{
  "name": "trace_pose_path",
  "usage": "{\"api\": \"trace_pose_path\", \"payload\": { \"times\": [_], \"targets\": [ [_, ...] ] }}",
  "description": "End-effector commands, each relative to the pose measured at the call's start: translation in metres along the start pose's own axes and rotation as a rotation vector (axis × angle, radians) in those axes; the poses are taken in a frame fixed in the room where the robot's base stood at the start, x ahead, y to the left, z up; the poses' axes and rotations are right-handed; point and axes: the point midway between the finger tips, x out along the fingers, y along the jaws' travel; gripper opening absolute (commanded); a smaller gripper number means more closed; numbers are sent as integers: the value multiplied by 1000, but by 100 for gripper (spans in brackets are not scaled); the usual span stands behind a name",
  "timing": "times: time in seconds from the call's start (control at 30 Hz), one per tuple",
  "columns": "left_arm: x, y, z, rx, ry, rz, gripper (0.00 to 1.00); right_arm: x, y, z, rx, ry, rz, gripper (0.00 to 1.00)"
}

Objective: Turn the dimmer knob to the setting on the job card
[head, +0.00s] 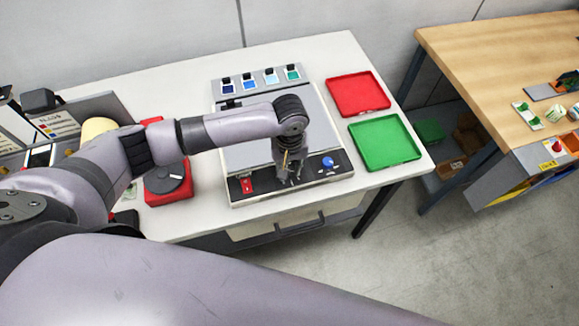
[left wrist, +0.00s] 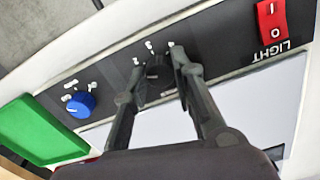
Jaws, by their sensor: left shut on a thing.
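A light box (head: 235,160) stands on the white table, with a black control strip along its front. In the left wrist view a black knob (left wrist: 155,73) with white marks around it sits on that strip, between the red light switch (left wrist: 271,20) and a blue knob (left wrist: 81,104). My left gripper (left wrist: 156,64) is shut on the black knob, one fingertip on each side. In the head view my left gripper (head: 287,177) hides this knob. A printed card (head: 56,124) stands at the far left; its setting is too small to read. My right gripper is not in view.
A red tray (head: 357,95) and a green tray (head: 385,143) lie right of the light box. Several coloured samples (head: 260,79) stand behind it. A red base with a black disc (head: 166,181) is at its left. A wooden bench (head: 500,50) stands further right.

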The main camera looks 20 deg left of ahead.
Motion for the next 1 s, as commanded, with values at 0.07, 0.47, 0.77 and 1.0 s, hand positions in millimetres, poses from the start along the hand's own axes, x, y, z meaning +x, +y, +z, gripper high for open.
{"api": "trace_pose_path", "payload": {
  "times": [0.07,0.47,0.77,1.0],
  "targets": [
    [-1,0,0,71,0,1,0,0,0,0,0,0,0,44],
    [-1,0,-1,451,2,0,0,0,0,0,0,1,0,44],
    [-1,0,-1,735,2,1,0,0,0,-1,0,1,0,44],
    [-2,1,-1,964,3,0,0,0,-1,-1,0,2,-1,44]
  ]
}}
